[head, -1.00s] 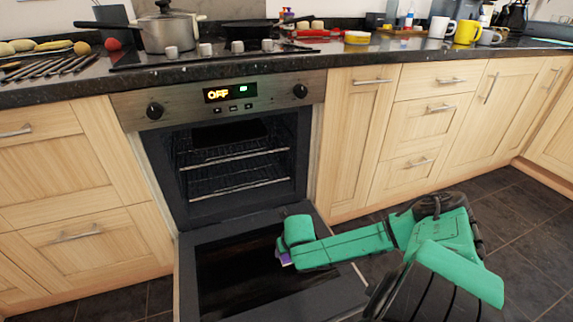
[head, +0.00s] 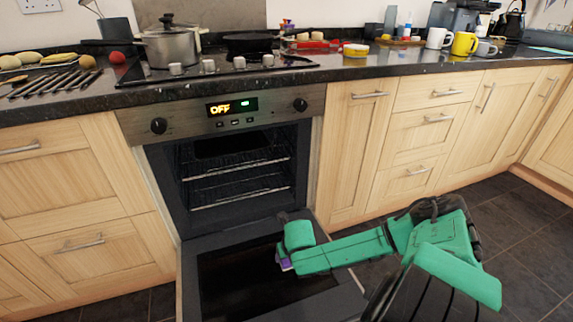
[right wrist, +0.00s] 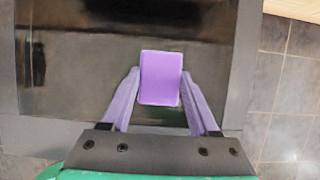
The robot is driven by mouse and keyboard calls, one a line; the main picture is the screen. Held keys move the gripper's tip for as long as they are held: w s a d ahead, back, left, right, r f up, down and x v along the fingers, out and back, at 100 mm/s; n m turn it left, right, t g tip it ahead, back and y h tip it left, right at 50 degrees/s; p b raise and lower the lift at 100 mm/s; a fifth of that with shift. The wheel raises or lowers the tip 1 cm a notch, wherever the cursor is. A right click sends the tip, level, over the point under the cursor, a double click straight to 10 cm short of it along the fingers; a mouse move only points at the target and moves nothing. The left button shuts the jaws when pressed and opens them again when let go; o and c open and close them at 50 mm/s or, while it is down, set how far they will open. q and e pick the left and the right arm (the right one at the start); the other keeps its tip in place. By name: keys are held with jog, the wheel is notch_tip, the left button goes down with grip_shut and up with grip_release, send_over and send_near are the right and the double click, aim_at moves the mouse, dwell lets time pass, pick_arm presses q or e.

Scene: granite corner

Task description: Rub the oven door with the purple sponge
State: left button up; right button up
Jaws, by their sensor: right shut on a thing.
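The oven door (head: 330,303) is folded down open, its inner glass face up; it also shows in the right wrist view (right wrist: 235,75). The purple sponge (right wrist: 161,78) is between the fingers of my right gripper (right wrist: 160,92), which is shut on it. In the head view the right gripper (head: 284,262) is over the right part of the door glass, with only a bit of purple showing. The sponge is over the dark glass; I cannot tell whether it touches it. My left gripper is not in view.
The oven cavity (head: 238,170) with wire racks is open behind the door. Wooden cabinets (head: 355,150) flank the oven. The granite worktop (head: 350,78) above holds a steel pot (head: 170,48), mugs and other items. Dark tiled floor (head: 520,250) lies free at right.

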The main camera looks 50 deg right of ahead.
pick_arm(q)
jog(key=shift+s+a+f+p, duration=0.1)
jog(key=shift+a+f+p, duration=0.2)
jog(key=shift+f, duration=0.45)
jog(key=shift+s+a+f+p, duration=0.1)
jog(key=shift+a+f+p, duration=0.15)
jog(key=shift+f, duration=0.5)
